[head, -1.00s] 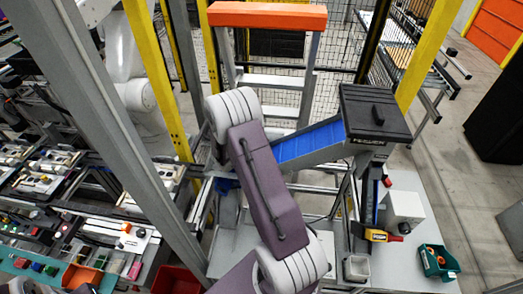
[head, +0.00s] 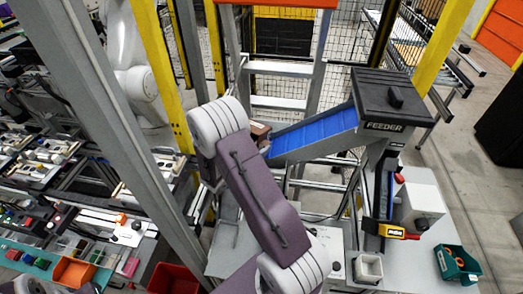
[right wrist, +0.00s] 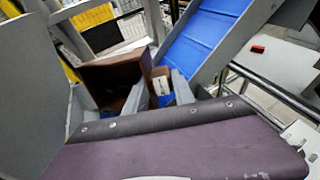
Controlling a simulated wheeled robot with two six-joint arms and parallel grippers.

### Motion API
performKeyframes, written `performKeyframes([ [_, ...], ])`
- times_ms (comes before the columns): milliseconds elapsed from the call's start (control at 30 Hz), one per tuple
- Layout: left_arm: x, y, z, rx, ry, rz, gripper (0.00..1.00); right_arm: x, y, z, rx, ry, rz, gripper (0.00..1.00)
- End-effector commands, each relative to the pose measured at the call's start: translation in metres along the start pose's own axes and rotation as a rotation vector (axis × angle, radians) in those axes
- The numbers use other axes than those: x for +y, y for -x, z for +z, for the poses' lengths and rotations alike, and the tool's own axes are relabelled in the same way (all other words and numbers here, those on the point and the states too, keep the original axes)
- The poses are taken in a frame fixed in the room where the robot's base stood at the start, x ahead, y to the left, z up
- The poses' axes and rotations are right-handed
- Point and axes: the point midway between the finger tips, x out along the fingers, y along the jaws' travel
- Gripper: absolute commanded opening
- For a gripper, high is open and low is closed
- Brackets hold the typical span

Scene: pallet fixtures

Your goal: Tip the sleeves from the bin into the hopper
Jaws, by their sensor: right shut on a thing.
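My right gripper (right wrist: 158,95) is seen between the purple arm cover and the feeder in the right wrist view, its two grey fingers closed on the brown bin (right wrist: 105,72). The bin is open towards the camera, with dark shapes inside; I cannot make out separate sleeves. In the head view a small part of the bin (head: 259,130) shows beside my right arm, near the low end of the feeder's blue incline (head: 315,135). The hopper is not clearly visible; the arm covers the area at the incline's low end. My left gripper is not in view.
The black feeder box (head: 390,98) tops the incline. A yellow tool (head: 390,230), a white cup (head: 368,268) and a teal tray (head: 455,262) with orange pieces stand at the right. Yellow posts (head: 160,70) and a grey post (head: 110,130) flank the arm.

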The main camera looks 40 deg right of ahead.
Motion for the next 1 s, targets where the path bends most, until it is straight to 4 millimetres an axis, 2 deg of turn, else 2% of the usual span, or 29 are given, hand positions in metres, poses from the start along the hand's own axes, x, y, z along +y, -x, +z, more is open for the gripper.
performKeyframes([
  [33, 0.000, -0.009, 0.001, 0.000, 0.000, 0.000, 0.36, 0.000, 0.000, -0.006, -0.015, 0.000, 0.002, 0.00],
  [1000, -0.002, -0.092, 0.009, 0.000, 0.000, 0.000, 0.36, 0.000, 0.013, -0.032, -0.326, -0.001, 0.001, 0.00],
])
